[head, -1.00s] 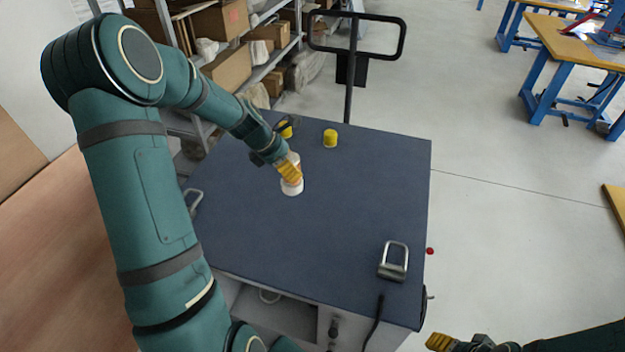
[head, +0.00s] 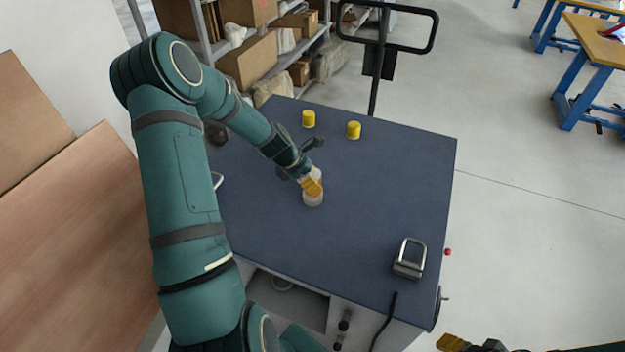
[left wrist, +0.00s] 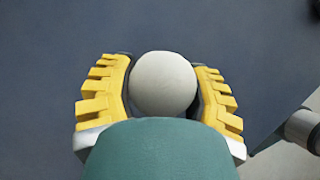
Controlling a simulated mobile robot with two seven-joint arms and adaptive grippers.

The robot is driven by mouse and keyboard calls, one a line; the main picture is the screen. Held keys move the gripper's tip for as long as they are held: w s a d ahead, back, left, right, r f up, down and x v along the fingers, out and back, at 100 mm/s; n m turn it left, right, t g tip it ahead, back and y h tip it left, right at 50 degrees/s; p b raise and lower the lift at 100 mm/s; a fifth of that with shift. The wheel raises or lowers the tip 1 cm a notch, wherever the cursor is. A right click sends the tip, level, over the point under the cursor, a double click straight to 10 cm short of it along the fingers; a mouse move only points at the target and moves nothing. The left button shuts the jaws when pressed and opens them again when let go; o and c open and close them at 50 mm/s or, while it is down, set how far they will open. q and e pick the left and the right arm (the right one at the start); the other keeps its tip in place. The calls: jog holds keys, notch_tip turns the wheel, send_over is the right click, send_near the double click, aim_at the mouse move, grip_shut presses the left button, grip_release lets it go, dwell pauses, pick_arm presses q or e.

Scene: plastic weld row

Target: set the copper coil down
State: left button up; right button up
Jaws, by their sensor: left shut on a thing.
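My left gripper (head: 312,186), with yellow fingers, is shut on a white cylinder (head: 313,201) over the dark blue top of a cart (head: 370,215). In the left wrist view the white cylinder (left wrist: 163,83) shows as a pale round end between the two yellow fingers (left wrist: 163,90). No copper colour shows on it, and I see no other thing that looks like a copper coil. I cannot tell whether its base touches the cart top. My right gripper (head: 452,343) is only partly in view at the bottom edge, off the cart.
Two yellow cylinders, a left one (head: 308,119) and a right one (head: 353,130), stand near the cart's back edge. A grey metal loop on a block (head: 409,259) stands at the front right. The cart top between is clear. Shelves with boxes (head: 250,60) stand behind.

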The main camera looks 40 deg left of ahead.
pick_arm(q)
jog(key=shift+d+r, duration=0.1)
jog(key=shift+r, duration=0.05)
jog(key=o, duration=1.3)
jog(key=shift+f, duration=0.2)
jog(key=shift+r, duration=0.2)
jog(key=shift+s+a+r, duration=0.1)
jog(key=shift+a+r, duration=0.1)
jog(key=shift+r, duration=0.1)
jog(key=v, duration=1.1)
jog(key=shift+s+d+r+p, duration=0.1)
jog(key=shift+s+r+p, duration=0.05)
jog(key=shift+p, duration=0.15)
